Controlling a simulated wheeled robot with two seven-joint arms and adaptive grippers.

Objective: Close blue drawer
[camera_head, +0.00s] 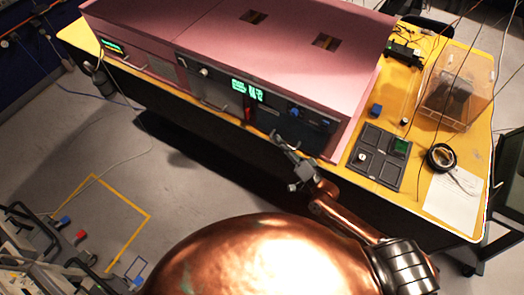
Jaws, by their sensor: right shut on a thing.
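The pink enclosure (255,60) stands on the yellow table, with dark fronts along its near side. The dark front at its right end (312,130) carries small blue parts (294,111). I cannot tell a separate blue drawer there, or how far any drawer stands out. My right gripper (277,138) is at the lower edge of this front, its arm coming up from the lower right. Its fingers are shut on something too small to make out. My left gripper is not in view.
The yellow table (470,150) holds a dark tray (376,174), a small blue block (375,109), a clear orange-tinted box (480,92), a black ring (440,157) and a white sheet (453,203). Grey floor (185,190) with yellow tape lies open at left.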

